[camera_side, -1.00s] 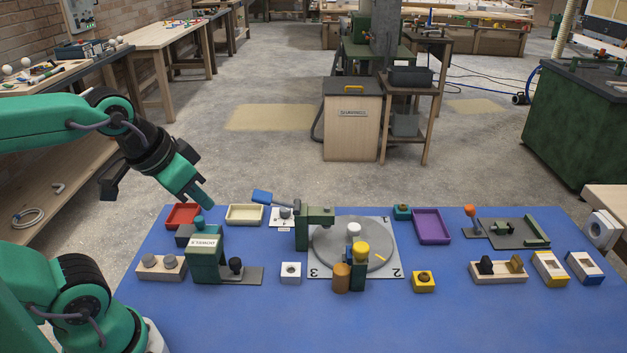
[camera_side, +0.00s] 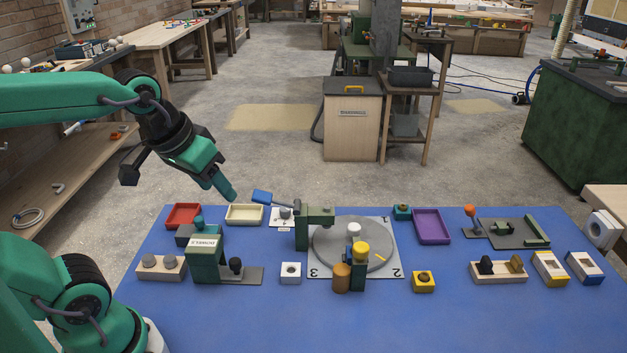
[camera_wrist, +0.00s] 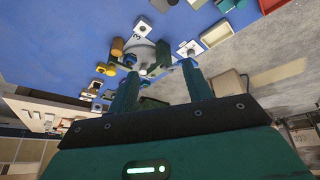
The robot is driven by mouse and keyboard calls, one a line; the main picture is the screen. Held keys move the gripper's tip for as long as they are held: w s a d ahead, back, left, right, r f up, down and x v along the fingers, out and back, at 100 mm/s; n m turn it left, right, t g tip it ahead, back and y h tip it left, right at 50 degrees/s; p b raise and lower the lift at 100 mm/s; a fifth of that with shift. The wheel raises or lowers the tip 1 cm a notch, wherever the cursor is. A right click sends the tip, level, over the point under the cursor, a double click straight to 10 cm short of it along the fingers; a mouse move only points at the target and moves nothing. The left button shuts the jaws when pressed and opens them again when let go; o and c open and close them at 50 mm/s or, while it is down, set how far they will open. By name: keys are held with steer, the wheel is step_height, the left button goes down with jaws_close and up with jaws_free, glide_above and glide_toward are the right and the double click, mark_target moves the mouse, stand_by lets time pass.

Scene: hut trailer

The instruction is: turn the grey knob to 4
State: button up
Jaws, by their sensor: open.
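A large grey round dial (camera_side: 328,257) lies on a white square plate (camera_side: 391,271) with numbers at its corners. I read 1, 2 and 3; the far left corner is hidden behind a green post. A yellow mark on the dial lies toward the 2. A pale grey knob (camera_side: 353,229) stands on the dial. A smaller grey knob (camera_side: 284,212) sits on a labelled white plate left of the post. My gripper (camera_side: 231,193) is open and empty, above the table's far left part; its two fingers also show in the wrist view (camera_wrist: 160,70).
A green post (camera_side: 302,230) with an arm overhangs the dial, and a yellow-topped post (camera_side: 361,250) and brown cylinder (camera_side: 341,277) stand at its front. A blue handle (camera_side: 262,196) and cream tray (camera_side: 244,214) are near my gripper. The front of the blue table is clear.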

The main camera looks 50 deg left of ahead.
steer(key=w+a+n+g, duration=0.15)
steer(key=w+n, duration=0.25)
steer(key=w, duration=0.4)
steer(key=n+g, duration=0.4)
steer(key=n, duration=0.8)
glide_toward(285, 208)
steer(key=shift+s+t, duration=0.25)
steer(key=shift+s, duration=0.1)
steer(key=shift+w+a+f, duration=0.1)
steer(key=shift+w+f, duration=0.05)
steer(key=shift+f, duration=0.25)
steer(key=shift+f, duration=0.1)
steer(key=shift+f, duration=3.75)
